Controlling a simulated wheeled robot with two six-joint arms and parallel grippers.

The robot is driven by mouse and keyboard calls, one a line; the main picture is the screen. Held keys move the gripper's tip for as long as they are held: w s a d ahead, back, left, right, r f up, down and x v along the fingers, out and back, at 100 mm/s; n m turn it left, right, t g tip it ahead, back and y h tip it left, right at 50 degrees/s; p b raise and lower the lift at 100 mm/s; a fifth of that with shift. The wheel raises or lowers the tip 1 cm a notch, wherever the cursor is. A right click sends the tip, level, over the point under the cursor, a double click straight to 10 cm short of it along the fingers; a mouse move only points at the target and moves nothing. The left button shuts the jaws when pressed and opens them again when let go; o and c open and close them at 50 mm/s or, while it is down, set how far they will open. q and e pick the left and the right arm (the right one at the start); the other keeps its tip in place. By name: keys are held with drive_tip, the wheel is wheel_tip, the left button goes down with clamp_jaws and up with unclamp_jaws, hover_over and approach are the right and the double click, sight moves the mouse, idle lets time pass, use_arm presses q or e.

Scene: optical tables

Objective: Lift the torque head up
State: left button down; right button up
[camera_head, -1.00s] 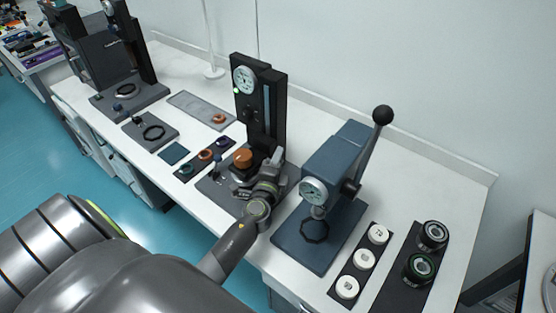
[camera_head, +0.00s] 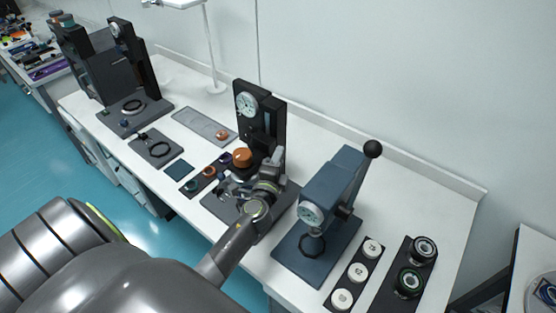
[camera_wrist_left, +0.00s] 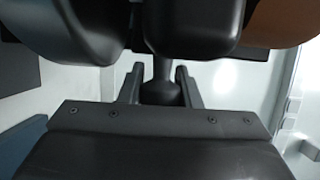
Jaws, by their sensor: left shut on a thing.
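The torque head, a dark carriage with an orange-brown round cap (camera_head: 242,157), sits on the front of a black upright stand (camera_head: 262,104) with a round dial. My left gripper (camera_head: 272,160) reaches in from the lower left, right beside the cap. In the left wrist view, my left gripper (camera_wrist_left: 160,84) is shut on a dark rounded knob (camera_wrist_left: 160,93). Part of an orange-brown surface, likely the cap, shows at that view's top right. Gripper and wrist hide part of the head and the stand's grey base (camera_head: 222,208). My right gripper is not in view.
A blue lever press (camera_head: 335,190) with a dial stands close on the right. White discs (camera_head: 357,271) and dark ringed weights (camera_head: 409,282) lie farther right. Small coloured rings lie on a dark strip (camera_head: 200,180) on the left. The bench behind the press is clear.

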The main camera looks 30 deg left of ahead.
use_arm(q)
drive_tip(key=c, duration=1.1)
unclamp_jaws()
drive_tip(key=shift+s+d+f, duration=0.15)
drive_tip(key=shift+s, duration=0.45)
drive_tip(key=b+v, duration=0.3)
drive_tip(key=v, duration=1.3)
drive_tip(key=shift+s, duration=0.1)
